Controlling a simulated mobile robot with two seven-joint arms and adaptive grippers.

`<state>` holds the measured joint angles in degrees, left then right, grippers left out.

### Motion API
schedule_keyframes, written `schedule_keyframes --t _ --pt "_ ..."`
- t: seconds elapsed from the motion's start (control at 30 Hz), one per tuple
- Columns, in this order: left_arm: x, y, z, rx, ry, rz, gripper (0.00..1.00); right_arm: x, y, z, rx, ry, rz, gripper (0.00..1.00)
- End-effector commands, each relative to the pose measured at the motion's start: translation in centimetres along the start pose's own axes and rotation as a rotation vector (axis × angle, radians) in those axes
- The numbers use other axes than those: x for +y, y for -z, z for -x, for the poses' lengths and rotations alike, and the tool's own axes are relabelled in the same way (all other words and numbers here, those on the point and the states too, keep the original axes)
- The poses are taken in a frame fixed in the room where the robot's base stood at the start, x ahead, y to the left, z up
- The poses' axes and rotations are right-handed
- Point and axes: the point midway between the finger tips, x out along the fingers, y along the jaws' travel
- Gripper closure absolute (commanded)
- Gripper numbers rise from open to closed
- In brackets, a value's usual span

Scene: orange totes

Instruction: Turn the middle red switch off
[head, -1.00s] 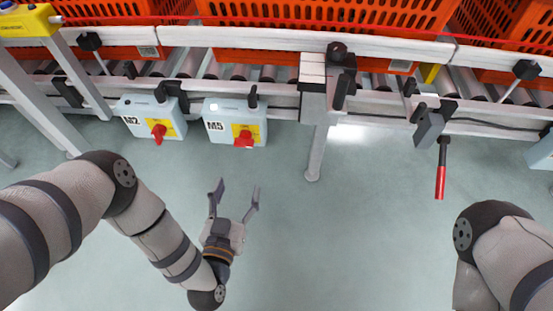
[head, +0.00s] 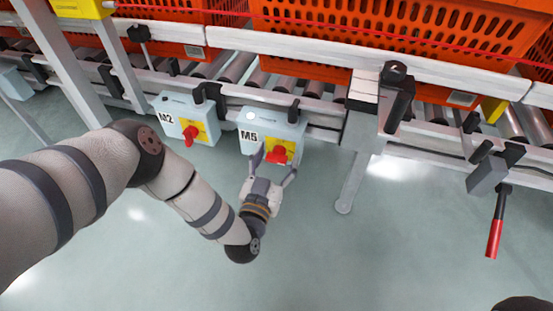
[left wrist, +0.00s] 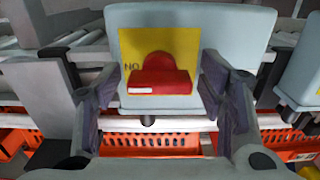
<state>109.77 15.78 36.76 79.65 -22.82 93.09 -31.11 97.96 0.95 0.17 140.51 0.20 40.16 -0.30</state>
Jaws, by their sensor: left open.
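The M5 switch box (head: 268,128) is light blue with a yellow plate and a red rotary switch (head: 276,155). The M2 box (head: 186,117), with its own red switch (head: 190,135), is to its left. My left gripper (head: 273,168) is open at the M5 switch, one finger on each side. In the left wrist view the red switch (left wrist: 160,78) shows between the spread fingers (left wrist: 158,95), its handle lying across the picture beside "NO" lettering. I cannot tell whether the fingers touch it. My right gripper is out of view.
A conveyor rail (head: 310,55) with rollers and orange crates (head: 400,30) runs behind the boxes. A support leg (head: 356,170) stands right of M5. A red-handled lever (head: 495,235) hangs further right. Part of another blue box (head: 12,82) shows at the left edge. The floor in front is clear.

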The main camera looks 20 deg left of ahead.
Motion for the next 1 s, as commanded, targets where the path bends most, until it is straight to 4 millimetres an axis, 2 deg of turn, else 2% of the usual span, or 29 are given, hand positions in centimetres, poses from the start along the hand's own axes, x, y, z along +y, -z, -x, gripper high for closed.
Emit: schedule_keyframes --t 0.03,0.2,0.27,0.67,1.0 --pt "0.0 0.01 0.02 0.0 0.0 0.0 0.37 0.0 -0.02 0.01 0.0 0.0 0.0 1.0" --pt "0.01 -0.02 0.05 -0.001 0.0 0.0 0.75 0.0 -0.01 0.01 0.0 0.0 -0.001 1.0" --pt "0.01 -0.03 0.06 -0.001 0.0 0.0 0.85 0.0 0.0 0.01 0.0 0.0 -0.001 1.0" --pt "0.02 -0.02 0.09 -0.001 0.0 0.065 0.85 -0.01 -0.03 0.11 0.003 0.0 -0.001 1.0" --pt "0.01 0.03 0.07 -0.001 0.0 0.335 0.85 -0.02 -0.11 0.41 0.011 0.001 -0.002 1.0"
